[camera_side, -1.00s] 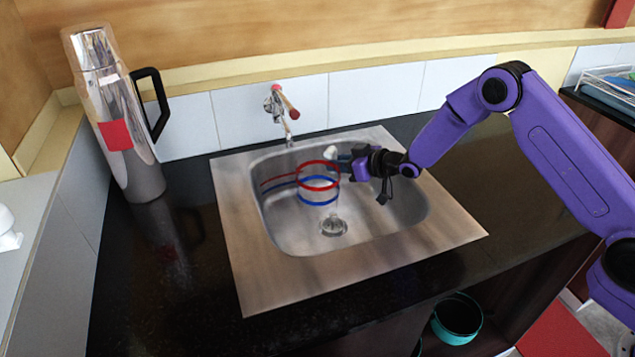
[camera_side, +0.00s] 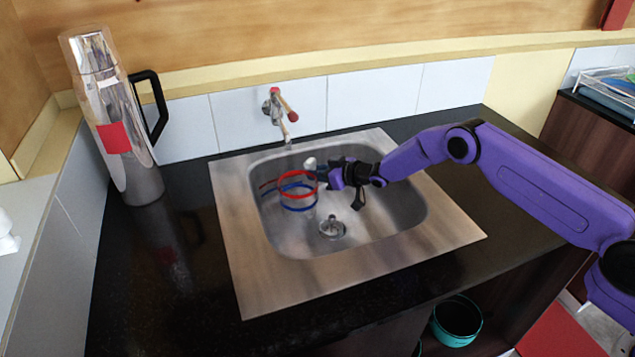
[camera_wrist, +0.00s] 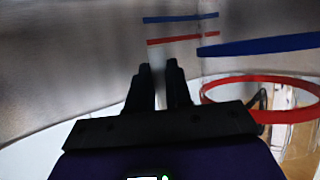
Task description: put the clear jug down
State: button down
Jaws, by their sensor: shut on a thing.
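The clear jug (camera_side: 298,190) shows mainly as a red band and a blue band around a see-through body. It is inside the metal sink (camera_side: 232,215), in the left half of the basin. My gripper (camera_side: 318,173) comes from the right and is shut at the jug's right side. In the wrist view my gripper's dark fingers (camera_wrist: 160,75) are close together, with the jug's red band (camera_wrist: 210,91) and blue band (camera_wrist: 260,45) to the right. The clear walls and the jug's bottom are hard to see, so I cannot tell whether it touches the basin floor.
A tap (camera_side: 280,108) stands behind the sink. A tall steel flask (camera_side: 130,165) with a black handle stands on the dark counter at left. The sink's drain (camera_side: 332,229) lies right of the jug. The counter in front of the sink is clear.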

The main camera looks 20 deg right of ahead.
jog(key=shift+w+f, duration=0.15)
jog(key=shift+f, duration=1.7)
jog(key=c, duration=1)
grip_release()
jog(key=shift+c, duration=0.2)
jog(key=shift+r, duration=0.2)
jog(key=v, duration=1.2)
